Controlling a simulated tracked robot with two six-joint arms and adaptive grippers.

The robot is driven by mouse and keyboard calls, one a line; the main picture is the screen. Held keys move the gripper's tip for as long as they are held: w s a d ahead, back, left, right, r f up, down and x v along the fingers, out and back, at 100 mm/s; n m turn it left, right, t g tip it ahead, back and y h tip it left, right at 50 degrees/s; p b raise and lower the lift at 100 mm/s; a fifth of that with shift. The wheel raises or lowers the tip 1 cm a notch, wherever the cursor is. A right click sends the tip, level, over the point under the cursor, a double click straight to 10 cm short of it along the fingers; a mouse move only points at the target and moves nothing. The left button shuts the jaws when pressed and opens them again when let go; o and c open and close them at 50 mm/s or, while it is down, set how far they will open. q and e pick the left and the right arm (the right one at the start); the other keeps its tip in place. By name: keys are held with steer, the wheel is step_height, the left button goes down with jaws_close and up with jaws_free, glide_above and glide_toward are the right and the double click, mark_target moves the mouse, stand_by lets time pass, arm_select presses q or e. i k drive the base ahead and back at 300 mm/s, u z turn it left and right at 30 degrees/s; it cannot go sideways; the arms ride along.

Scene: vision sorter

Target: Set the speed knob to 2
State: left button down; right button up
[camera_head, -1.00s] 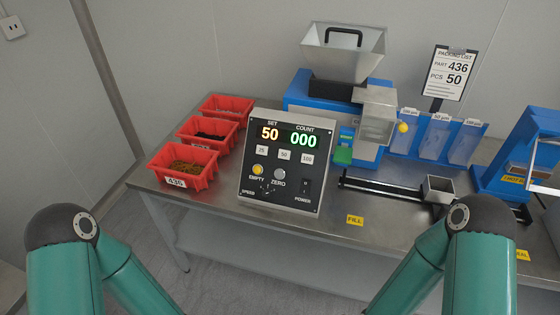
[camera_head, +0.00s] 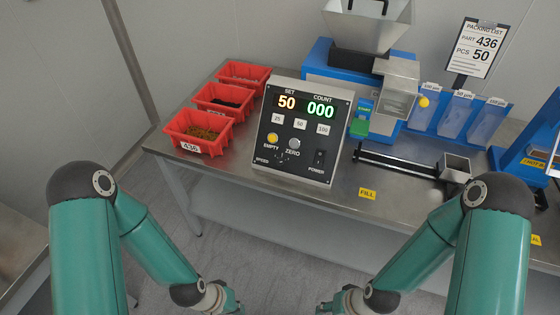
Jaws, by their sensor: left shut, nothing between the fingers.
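The speed knob (camera_head: 282,156) is a small dark knob with pale dial marks, low on the left of the black control panel (camera_head: 336,119), beside the SPEED label. Its pointer and setting are too small to read. My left gripper (camera_head: 234,305) is shut and empty at the bottom edge, well below and in front of the panel. My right gripper (camera_head: 328,302) is at the bottom edge to its right, partly cut off, and its opening is unclear. Neither gripper touches the panel.
The panel display reads SET 50 and COUNT 000. Several red bins (camera_head: 176,137) stand left of the panel. A metal hopper (camera_head: 372,30) stands behind on a blue machine, with a black rail (camera_head: 400,163) to the right. Open room lies before the table's front edge.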

mark_target(280, 161)
steer(key=u, duration=2)
steer(key=i, duration=0.1)
steer(key=z, duration=3.05)
steer(key=k, duration=1.55)
steer(key=u, duration=1.05)
steer(key=i, duration=1)
steer(key=z, duration=0.05)
